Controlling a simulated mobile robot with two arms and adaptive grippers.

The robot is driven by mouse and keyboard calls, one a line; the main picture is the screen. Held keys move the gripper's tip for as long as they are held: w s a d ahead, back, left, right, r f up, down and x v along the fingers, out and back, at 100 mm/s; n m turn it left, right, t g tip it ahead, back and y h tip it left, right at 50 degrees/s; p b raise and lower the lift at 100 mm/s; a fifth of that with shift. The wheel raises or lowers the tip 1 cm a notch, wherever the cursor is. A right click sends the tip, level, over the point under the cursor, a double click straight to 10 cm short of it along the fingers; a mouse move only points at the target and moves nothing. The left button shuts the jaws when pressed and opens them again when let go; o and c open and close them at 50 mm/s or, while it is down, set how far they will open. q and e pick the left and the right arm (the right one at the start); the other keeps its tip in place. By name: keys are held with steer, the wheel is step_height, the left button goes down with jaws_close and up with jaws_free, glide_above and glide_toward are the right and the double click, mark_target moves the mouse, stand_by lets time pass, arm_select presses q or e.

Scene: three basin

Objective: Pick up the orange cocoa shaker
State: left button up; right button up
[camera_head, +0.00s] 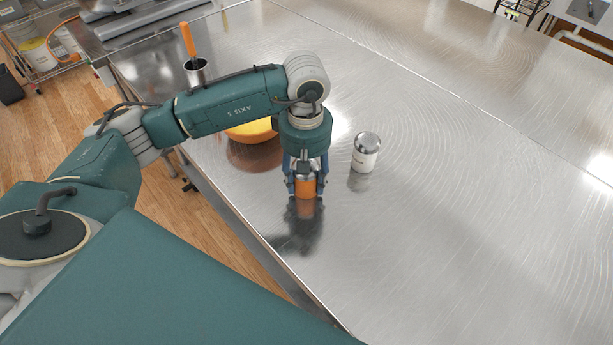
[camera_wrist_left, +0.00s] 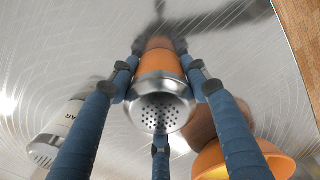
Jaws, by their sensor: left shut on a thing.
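The orange cocoa shaker (camera_head: 306,187) stands upright on the steel table, with a silver perforated lid. My left gripper (camera_head: 305,180) comes down over it from above, its blue fingers shut around its sides. In the left wrist view the shaker (camera_wrist_left: 158,65) sits between the fingers of my left gripper (camera_wrist_left: 160,85), with its holed lid facing the camera. I cannot tell whether its base touches the table. My right gripper is not in view.
A white shaker with a silver lid (camera_head: 365,155) stands just right of the gripper. A yellow-orange bowl (camera_head: 252,131) is behind my left arm. A metal cup with an orange-handled tool (camera_head: 195,70) stands farther back. The table's right side is clear.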

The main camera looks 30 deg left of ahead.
arm_select(q)
steer(key=shift+r, duration=0.15)
steer(key=shift+w+r, duration=0.1)
steer(key=shift+r, duration=0.5)
step_height(320, 180, up, 10)
steer(key=b, duration=0.2)
steer(key=shift+b, duration=0.3)
step_height(320, 180, up, 9)
steer(key=shift+f+p, duration=0.2)
steer(key=shift+p, duration=0.2)
steer(key=o, duration=0.4)
steer(key=shift+c, duration=0.2)
steer(key=c, duration=0.4)
